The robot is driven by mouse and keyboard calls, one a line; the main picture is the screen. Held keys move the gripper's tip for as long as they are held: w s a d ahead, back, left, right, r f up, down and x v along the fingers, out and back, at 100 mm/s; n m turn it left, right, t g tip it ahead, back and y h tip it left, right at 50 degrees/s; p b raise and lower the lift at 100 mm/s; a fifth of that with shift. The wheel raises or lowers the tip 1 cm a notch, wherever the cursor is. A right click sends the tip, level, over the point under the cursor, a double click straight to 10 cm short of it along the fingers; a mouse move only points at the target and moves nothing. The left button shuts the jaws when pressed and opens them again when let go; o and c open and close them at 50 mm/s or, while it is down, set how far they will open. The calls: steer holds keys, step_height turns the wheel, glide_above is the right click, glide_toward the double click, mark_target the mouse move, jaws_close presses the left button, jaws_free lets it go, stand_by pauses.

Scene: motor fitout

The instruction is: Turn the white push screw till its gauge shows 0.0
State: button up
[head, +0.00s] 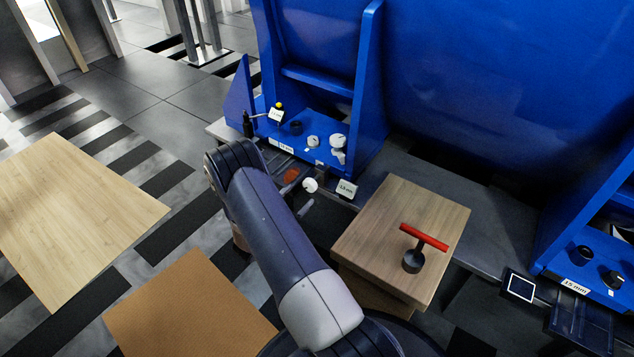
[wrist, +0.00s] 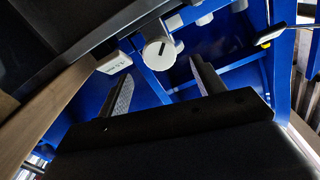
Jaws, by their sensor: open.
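The white push screw (head: 310,185) shows its round white head beside the foot of the blue motor mount, low at the near edge. In the wrist view its head (wrist: 158,53) faces me with a dark pointer mark. A small white gauge (head: 347,188) stands just right of it; its figures are too small to read surely. It also shows tilted in the wrist view (wrist: 112,63). My gripper (wrist: 160,72) is open and empty, its two fingers below the screw head on either side, with a gap to it.
A wooden block (head: 375,225) bears a red-handled tool (head: 424,237) right of my arm. More knobs, a white one (head: 338,141) among them, sit on the blue foot (head: 365,145). A second blue foot with a dark gauge (head: 521,288) is at right.

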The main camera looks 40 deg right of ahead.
mark_target(308, 187)
steer(key=b+x, duration=0.2)
steer(key=x, duration=0.6)
steer(key=shift+w+d, duration=0.1)
steer(key=shift+d, duration=0.15)
steer(key=shift+c, duration=0.6)
steer(key=c, duration=0.9)
steer(key=shift+m+b, duration=0.3)
steer(key=shift+b, duration=0.15)
